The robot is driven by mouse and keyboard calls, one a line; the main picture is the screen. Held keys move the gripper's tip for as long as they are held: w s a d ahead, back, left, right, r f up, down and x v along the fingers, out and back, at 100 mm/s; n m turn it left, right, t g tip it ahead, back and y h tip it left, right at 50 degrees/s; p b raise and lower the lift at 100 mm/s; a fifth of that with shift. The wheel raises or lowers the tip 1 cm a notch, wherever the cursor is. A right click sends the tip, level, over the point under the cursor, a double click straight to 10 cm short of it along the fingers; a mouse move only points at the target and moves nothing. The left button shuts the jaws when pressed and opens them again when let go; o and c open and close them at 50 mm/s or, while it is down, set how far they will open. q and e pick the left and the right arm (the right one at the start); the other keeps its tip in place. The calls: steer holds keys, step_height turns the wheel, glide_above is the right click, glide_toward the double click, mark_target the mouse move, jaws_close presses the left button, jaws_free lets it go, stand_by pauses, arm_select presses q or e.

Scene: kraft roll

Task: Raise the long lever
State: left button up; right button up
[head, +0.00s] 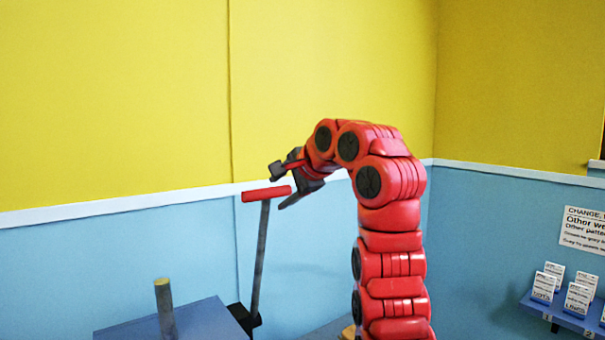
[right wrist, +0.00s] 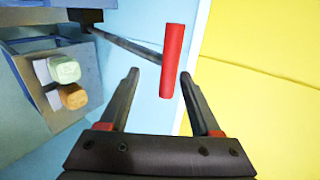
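The long lever (head: 260,255) is a grey rod with a red crossbar handle (head: 267,194) on top. It stands nearly upright, tilted slightly right, from a dark pivot beside a blue-grey box. My right gripper (head: 279,187) is open at the handle's right end in the head view. In the right wrist view the red handle (right wrist: 173,62) lies ahead of and partly between the open fingertips (right wrist: 159,74), with the rod (right wrist: 125,45) running off to the upper left. I cannot tell whether a finger touches the handle. My left gripper is not in view.
The blue-grey box (head: 205,322) bears a short grey post (head: 165,310) with a yellowish top. A green button (right wrist: 64,69) and an orange button (right wrist: 73,96) show in the right wrist view. Walls stand behind; a shelf (head: 570,315) with small cards is at right.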

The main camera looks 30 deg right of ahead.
steer(key=p+v, duration=0.5)
steer(key=v, duration=0.3)
steer(key=shift+s, duration=0.35)
